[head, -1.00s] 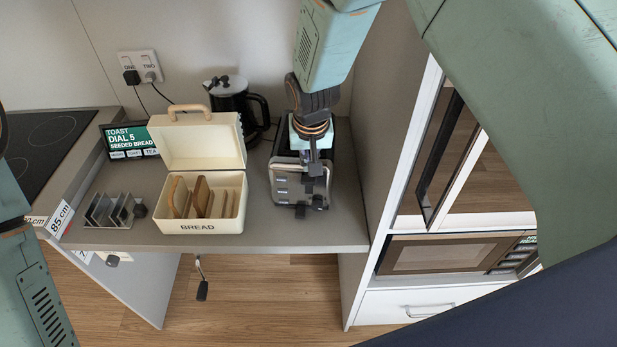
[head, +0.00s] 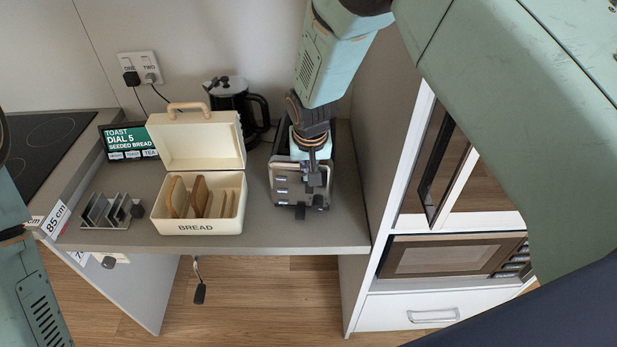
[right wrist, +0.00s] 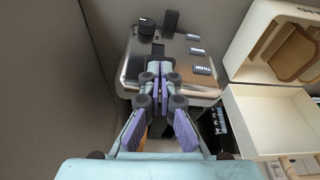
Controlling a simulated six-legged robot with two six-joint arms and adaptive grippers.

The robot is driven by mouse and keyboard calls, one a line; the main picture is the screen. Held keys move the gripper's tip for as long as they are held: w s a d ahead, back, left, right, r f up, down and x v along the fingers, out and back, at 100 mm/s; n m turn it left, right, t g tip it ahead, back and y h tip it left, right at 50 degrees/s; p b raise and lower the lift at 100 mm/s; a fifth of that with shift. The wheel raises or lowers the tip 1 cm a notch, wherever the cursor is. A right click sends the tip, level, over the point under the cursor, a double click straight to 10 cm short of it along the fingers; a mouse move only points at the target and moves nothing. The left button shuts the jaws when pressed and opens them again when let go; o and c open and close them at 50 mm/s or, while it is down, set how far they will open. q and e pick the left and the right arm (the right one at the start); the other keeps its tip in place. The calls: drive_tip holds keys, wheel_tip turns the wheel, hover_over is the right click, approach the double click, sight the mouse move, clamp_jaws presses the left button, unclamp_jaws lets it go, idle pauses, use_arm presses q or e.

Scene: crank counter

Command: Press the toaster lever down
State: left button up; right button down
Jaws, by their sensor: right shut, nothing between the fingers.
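The toaster (head: 287,187) stands on the counter with its shiny front towards me. Its dark lever block (head: 300,211) sticks out at the front's lower edge, beside a round dial (head: 319,201). In the right wrist view the lever (right wrist: 170,21) and dial (right wrist: 147,26) lie beyond my fingertips, with labelled buttons to the right. My right gripper (head: 314,183) is shut and empty, over the toaster's near end; in the right wrist view its tips (right wrist: 160,68) are short of the lever. I cannot tell whether they touch the toaster. My left gripper is out of view.
An open bread bin (head: 198,226) with slices stands left of the toaster, and a toast rack (head: 108,212) further left. A black kettle (head: 230,97) is behind. A tall cabinet wall (head: 370,130) closes off the right. A sign (head: 128,140) reads dial 5, seeded bread.

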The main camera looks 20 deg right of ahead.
drive_tip(key=b+x, duration=0.2)
drive_tip(key=x, duration=0.1)
drive_tip(key=b+x, duration=0.2)
drive_tip(key=shift+s+a+f, duration=0.15)
drive_tip(key=shift+s+f, duration=0.15)
drive_tip(key=shift+s, duration=0.05)
drive_tip(key=s, duration=0.1)
drive_tip(key=s+p, duration=0.2)
drive_tip(key=shift+s+a+r, duration=0.1)
drive_tip(key=shift+s+a, duration=0.2)
drive_tip(key=shift+w, duration=0.2)
